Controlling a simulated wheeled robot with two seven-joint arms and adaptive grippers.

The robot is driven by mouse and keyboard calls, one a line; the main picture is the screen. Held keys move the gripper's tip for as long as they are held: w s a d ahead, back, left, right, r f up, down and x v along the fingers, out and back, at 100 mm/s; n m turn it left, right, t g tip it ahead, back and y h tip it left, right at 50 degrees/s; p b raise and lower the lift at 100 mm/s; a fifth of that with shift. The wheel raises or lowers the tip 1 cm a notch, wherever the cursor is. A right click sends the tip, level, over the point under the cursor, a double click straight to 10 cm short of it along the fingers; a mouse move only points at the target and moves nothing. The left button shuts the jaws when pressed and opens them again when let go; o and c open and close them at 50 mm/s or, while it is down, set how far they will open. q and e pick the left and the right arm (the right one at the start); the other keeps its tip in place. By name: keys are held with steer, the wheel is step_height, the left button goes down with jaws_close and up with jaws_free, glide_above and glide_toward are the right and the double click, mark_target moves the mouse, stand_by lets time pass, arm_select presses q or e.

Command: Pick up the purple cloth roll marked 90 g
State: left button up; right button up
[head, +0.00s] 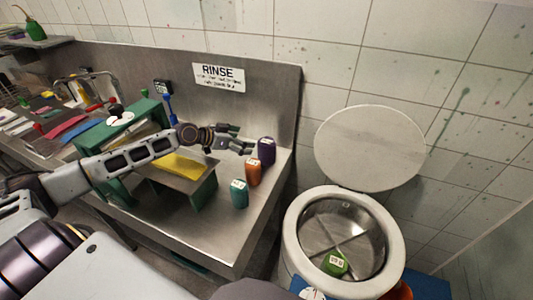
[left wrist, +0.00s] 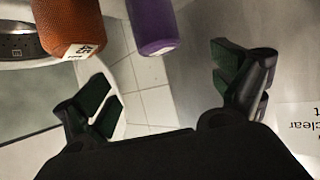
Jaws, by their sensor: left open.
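The purple cloth roll (head: 266,152) stands upright at the right end of the steel counter, the farthest of a row of three rolls. Its small white label is too small to read. My left gripper (head: 246,141) is open and empty, just left of the purple roll. In the left wrist view the purple roll (left wrist: 152,22) shows at the top, beyond the open, empty fingers (left wrist: 166,82) and apart from them. An orange roll (head: 253,172), also in the left wrist view (left wrist: 68,24), stands beside it. My right gripper is not in view.
A teal roll (head: 239,194) stands nearest in the row. A bucket (head: 293,236) with a divided inside holds a green roll (head: 335,263); its round lid (head: 370,147) is up. A low stand (head: 203,189) with yellow cloth sits under my left arm. The wall rises behind the counter.

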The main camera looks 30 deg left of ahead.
mark_target(265, 142)
arm_select(q)
steer(key=shift+b+x, duration=1.3)
steer(key=shift+x, duration=2.1)
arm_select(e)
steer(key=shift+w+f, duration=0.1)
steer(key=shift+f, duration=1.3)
arm_select(q)
steer(key=shift+b+x, duration=0.8)
steer(key=shift+x, duration=1.5)
steer(key=shift+w+d+f, duration=0.15)
steer(key=shift+w, duration=0.3)
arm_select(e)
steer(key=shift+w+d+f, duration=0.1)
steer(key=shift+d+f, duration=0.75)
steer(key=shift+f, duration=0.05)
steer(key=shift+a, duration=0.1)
